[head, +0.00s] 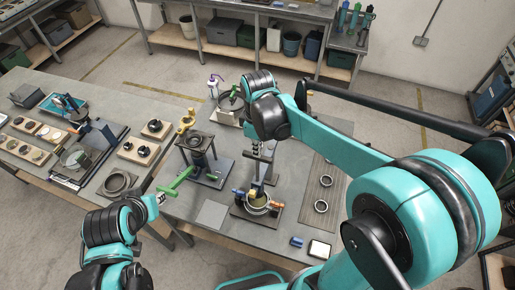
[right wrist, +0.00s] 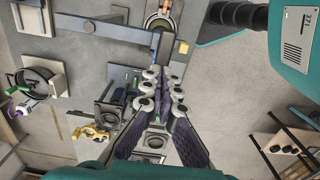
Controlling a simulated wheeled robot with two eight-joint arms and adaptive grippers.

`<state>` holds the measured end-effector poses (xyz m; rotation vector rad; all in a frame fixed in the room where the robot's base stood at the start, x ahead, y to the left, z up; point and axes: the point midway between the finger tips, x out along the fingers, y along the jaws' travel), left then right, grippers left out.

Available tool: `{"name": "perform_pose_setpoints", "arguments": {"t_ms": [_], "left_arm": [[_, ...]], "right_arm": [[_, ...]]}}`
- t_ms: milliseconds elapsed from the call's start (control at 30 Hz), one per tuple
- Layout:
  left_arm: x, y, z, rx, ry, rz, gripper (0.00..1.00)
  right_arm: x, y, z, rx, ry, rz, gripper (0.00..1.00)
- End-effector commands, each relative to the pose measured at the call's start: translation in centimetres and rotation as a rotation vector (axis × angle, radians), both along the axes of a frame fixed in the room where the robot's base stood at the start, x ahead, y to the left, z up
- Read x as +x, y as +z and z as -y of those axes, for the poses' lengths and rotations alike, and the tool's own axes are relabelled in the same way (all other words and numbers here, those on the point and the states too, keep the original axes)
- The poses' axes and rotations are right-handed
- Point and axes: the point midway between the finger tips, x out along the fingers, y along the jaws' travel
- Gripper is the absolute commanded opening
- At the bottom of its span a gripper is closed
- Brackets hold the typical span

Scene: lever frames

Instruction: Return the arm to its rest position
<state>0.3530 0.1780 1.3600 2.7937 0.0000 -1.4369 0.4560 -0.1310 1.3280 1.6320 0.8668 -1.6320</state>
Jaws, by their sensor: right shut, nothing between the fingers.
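My right arm (head: 335,140) reaches from the lower right over the grey table (head: 225,165), with its wrist above the middle. My right gripper (head: 257,152) hangs below that wrist, partly hidden by it. In the right wrist view my right gripper (right wrist: 162,82) has its fingers together, with nothing between them, above the table. My left arm (head: 108,226) stands folded at the lower left.
Lever frames stand on the table: one with a green handle (head: 175,185), one with a yellow handle (head: 186,121), and one with a blue and orange crossbar (head: 257,203). A side table at left holds trays and parts. Shelves (head: 240,50) line the back wall.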

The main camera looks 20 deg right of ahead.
Motion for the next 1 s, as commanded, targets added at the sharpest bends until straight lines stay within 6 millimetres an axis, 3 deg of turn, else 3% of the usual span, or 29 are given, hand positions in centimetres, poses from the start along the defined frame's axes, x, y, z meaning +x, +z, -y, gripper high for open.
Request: {"name": "perform_pose_setpoints", "arguments": {"t_ms": [267,833,1000], "left_arm": [[0.0,-1.4,0.0,0.000,0.000,0.000,0.26],[0.0,-1.0,0.0,0.000,0.000,0.000,0.26],[0.0,-0.2,0.0,0.000,0.000,0.000,0.26]], "right_arm": [[0.0,-1.6,0.0,0.000,0.000,0.000,0.00],[0.0,-1.3,0.0,0.000,0.000,0.000,0.00],[0.0,-0.1,0.0,0.000,0.000,0.000,0.00]]}}
